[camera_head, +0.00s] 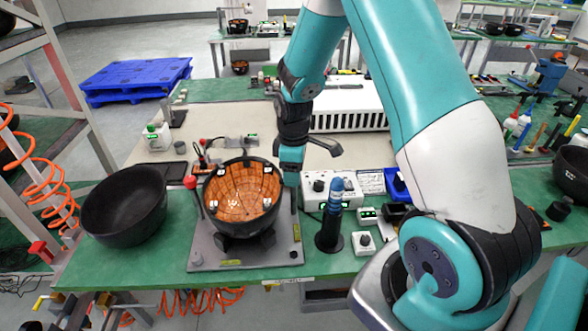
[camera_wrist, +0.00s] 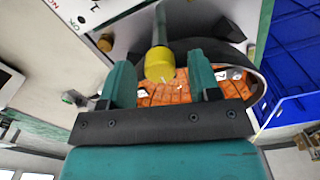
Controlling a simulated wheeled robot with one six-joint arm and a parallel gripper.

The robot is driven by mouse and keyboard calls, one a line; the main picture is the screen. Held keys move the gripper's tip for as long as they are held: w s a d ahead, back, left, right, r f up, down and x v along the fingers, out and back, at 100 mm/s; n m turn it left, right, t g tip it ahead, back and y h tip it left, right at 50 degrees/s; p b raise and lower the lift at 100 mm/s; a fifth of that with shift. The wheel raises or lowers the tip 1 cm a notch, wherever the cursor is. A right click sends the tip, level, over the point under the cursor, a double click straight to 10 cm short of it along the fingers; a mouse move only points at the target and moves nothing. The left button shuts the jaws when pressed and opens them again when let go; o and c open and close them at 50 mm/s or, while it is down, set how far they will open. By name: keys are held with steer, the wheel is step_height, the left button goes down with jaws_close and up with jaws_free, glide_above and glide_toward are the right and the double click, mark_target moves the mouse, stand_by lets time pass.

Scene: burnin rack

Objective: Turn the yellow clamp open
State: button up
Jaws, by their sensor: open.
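The yellow clamp (camera_wrist: 159,64) shows in the wrist view as a rounded yellow knob on a grey rod. My gripper (camera_wrist: 161,72) is open, with one teal finger on each side of the knob. I cannot tell whether either finger touches it. In the head view my gripper (camera_head: 291,166) hangs at the right rim of a black bowl with an orange tiled inside (camera_head: 240,192). The bowl sits on a grey fixture plate (camera_head: 213,257). I cannot make out the yellow clamp in the head view; the gripper may hide it.
A red-knobbed lever (camera_head: 190,182) stands left of the bowl. Another black bowl (camera_head: 124,207) is further left on the green bench. A dark stand with a blue top (camera_head: 330,230), a white control box (camera_head: 316,188) and small devices stand to the right.

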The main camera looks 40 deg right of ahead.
steer(key=shift+c, duration=0.3)
steer(key=c, duration=0.9)
steer(key=shift+m, duration=0.3)
steer(key=m, duration=0.3)
steer(key=shift+m, duration=0.3)
steer(key=m, duration=0.4)
steer(key=shift+m, duration=0.3)
steer(key=m, duration=0.8)
steer(key=shift+m, duration=0.4)
